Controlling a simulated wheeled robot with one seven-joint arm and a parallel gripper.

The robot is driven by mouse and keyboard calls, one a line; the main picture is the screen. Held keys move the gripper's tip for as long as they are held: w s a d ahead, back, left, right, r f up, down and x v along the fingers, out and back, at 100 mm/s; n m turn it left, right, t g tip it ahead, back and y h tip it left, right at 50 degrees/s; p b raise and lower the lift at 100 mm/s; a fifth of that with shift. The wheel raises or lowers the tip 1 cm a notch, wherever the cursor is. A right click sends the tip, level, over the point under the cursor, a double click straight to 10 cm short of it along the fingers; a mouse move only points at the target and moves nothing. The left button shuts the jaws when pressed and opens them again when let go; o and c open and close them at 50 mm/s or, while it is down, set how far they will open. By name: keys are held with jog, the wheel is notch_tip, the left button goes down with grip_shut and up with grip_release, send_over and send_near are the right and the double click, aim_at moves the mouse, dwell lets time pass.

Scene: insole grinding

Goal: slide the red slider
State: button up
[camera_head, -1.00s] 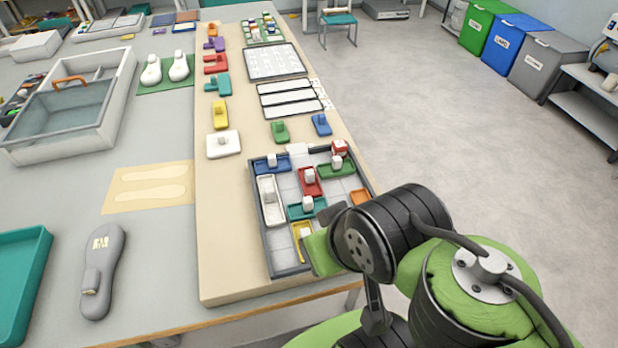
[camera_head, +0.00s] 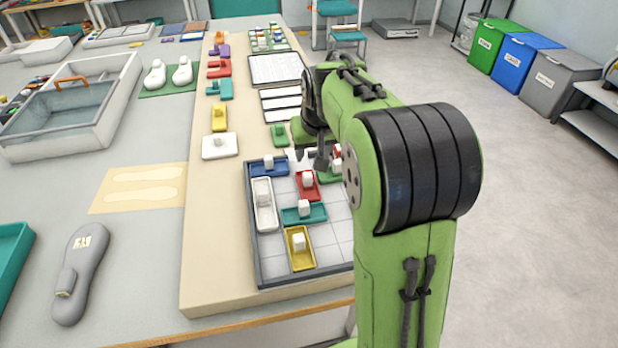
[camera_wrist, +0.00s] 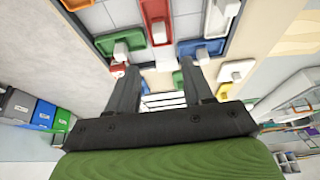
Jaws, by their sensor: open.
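The red slider (camera_head: 313,192), a red tray-like block with a white knob (camera_head: 307,178), lies among the other blocks in the grey-framed puzzle tray (camera_head: 254,240). In the wrist view the red slider (camera_wrist: 155,12) is at the top centre, beyond my fingertips. My gripper (camera_head: 311,158) is above the far edge of the puzzle tray, apart from the slider. In the wrist view my gripper (camera_wrist: 158,70) is open, with nothing between its fingers. My arm hides the right part of the tray in the head view.
Around the red slider are blue (camera_head: 258,171), white (camera_head: 264,215), teal (camera_head: 293,214), yellow (camera_head: 299,259) and green (camera_wrist: 108,42) sliders, and an orange one (camera_wrist: 80,15). Bare tray cells lie at lower left and right. Colored pieces line the board (camera_head: 205,260) farther back.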

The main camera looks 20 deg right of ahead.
aim_at(308, 174)
jog(key=b+x, duration=0.3)
jog(key=x, duration=1)
jog(key=shift+f, duration=0.35)
jog(key=shift+c, duration=0.5)
grip_shut()
